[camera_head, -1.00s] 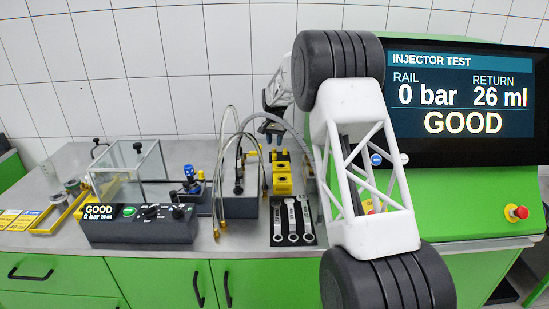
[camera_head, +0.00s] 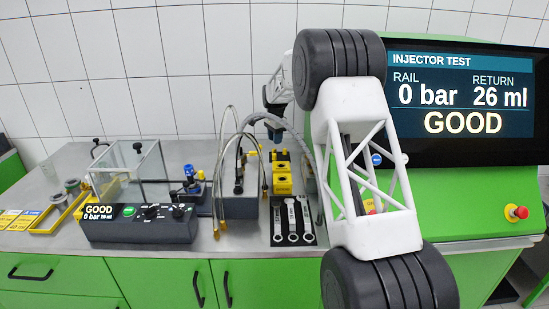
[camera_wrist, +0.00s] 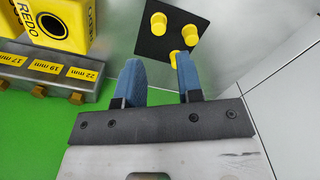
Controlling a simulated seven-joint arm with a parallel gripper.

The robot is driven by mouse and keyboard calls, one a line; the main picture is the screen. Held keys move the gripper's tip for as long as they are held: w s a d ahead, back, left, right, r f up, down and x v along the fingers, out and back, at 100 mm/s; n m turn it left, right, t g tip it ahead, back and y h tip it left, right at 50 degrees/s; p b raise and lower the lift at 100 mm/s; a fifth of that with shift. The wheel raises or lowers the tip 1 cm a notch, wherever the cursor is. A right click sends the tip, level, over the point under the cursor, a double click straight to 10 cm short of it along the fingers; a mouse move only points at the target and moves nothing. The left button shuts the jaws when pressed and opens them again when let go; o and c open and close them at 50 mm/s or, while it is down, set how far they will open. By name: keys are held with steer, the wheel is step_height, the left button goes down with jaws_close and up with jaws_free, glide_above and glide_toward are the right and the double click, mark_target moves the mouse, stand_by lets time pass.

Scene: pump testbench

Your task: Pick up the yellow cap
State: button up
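Several yellow caps stand on a dark square plate in the wrist view. One cap (camera_wrist: 158,24) is at the upper left of the plate, one cap (camera_wrist: 192,36) at the right, and a third cap (camera_wrist: 175,57) is nearest, partly hidden by the right finger. My gripper (camera_wrist: 158,64) has its two blue fingers spread apart with nothing held between them. In the wrist picture the nearest cap appears between the fingertips, close to the right one; I cannot tell the height gap. In the head view my gripper (camera_head: 275,137) is over the back of the bench, by the plate (camera_head: 279,154).
Yellow blocks (camera_head: 282,184) stand just in front of the plate; one block marked REDO (camera_wrist: 55,20) is at upper left in the wrist view. A wrench rack (camera_head: 292,221) lies nearer. Hoses (camera_head: 227,150) arch at left. A white wall (camera_wrist: 285,110) is at right.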

mark_target(274, 157)
steer(key=shift+f, duration=0.1)
steer(key=shift+f, duration=1.2)
steer(key=shift+f, duration=0.1)
steer(key=shift+d+f, duration=0.1)
steer(key=shift+f, duration=2.4)
jaws_close()
